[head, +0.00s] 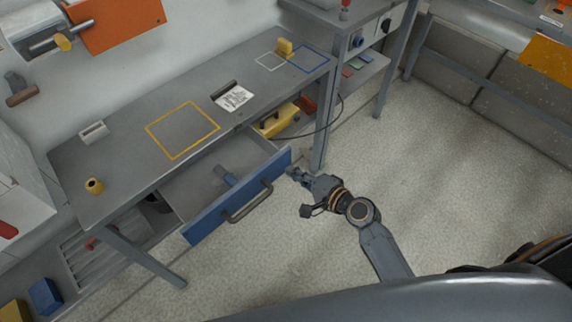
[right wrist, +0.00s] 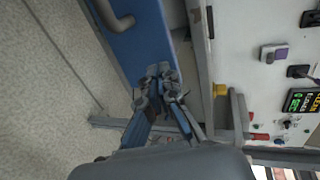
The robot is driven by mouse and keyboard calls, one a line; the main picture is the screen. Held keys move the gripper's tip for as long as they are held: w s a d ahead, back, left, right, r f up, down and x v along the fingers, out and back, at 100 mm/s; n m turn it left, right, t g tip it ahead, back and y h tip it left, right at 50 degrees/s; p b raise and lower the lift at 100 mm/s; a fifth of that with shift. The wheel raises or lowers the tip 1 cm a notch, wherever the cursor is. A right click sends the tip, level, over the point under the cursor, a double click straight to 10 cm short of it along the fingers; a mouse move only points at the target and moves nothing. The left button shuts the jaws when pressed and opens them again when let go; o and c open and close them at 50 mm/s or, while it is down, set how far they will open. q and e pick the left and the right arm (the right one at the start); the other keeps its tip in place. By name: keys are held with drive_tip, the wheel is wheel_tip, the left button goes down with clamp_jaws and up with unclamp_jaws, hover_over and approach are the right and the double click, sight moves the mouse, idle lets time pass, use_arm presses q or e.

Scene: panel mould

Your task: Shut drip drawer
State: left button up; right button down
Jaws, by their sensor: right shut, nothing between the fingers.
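The drip drawer, with a blue front (head: 208,222) and a dark bar handle (head: 249,202), stands pulled out under the grey workbench. My right gripper (head: 291,172) is shut and empty at the right end of the blue front, beyond the handle. In the right wrist view the shut fingertips (right wrist: 160,72) are close against the blue front (right wrist: 140,42), near its end. The handle (right wrist: 118,18) shows there too. I cannot tell whether the fingers touch the front. My left gripper is not in view.
The workbench top (head: 130,185) carries a yellow cup (head: 95,186), a white block (head: 94,131) and a paper sheet (head: 234,98). A bench leg (head: 319,130) stands just behind my right gripper. The floor (head: 330,245) in front of the drawer is clear.

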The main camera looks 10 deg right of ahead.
sight(278, 161)
drive_tip(key=shift+w+a, duration=0.45)
drive_tip(key=shift+w, duration=0.35)
drive_tip(key=shift+w+a, duration=0.4)
drive_tip(key=shift+w, duration=0.35)
